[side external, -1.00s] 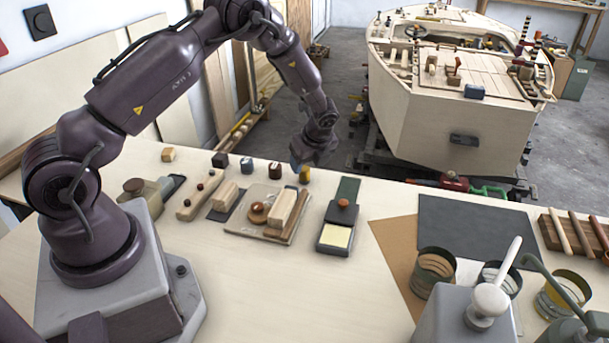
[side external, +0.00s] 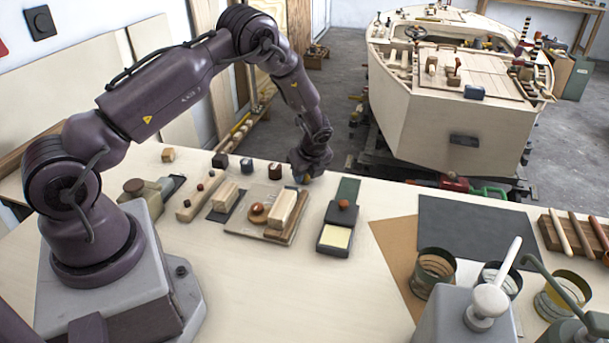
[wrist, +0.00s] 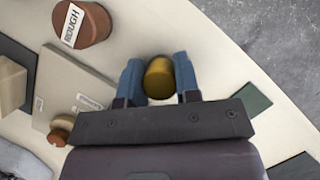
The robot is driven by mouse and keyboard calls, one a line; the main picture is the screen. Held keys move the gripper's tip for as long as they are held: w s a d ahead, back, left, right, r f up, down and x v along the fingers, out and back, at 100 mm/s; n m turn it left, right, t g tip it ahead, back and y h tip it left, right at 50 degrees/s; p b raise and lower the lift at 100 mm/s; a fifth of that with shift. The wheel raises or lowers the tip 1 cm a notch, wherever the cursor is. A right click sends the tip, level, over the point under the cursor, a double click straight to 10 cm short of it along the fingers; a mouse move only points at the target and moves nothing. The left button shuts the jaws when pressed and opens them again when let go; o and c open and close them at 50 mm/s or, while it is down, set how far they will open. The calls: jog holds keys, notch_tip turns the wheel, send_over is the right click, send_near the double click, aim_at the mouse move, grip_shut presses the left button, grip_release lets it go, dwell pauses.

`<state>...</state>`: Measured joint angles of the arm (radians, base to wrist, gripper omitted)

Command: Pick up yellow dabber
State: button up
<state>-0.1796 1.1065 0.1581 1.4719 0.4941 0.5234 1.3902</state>
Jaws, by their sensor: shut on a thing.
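The yellow dabber (wrist: 159,78) is a short, round, mustard-yellow piece standing near the table's far edge. In the wrist view it sits between the two blue fingertips of my gripper (wrist: 159,82), which is shut on it from both sides. In the side view my gripper (side external: 303,175) is down at the far edge of the table, and the dabber is mostly hidden behind it.
A brown round block marked "ROUGH" (wrist: 84,25) stands close to the left in the wrist view. Dark small blocks (side external: 246,165) line the far edge. A sanding board (side external: 250,228) and a pad tray (side external: 333,249) lie nearer. The table's far edge is close behind.

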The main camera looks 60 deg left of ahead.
jog(key=shift+r, duration=0.15)
jog(key=shift+r, duration=0.3)
notch_tip(320, 180, up, 2)
jog(key=shift+r, duration=0.15)
jog(key=s+d+r, duration=0.2)
jog(key=s+r, duration=0.3)
jog(key=s, duration=0.1)
jog(key=s+d+r, duration=0.3)
jog(key=s+r, duration=0.2)
jog(key=s, duration=0.2)
jog(key=shift+d, duration=0.35)
jog(key=o, duration=0.4)
jog(key=shift+c, duration=0.2)
jog(key=shift+w, duration=0.1)
jog(key=c, duration=0.3)
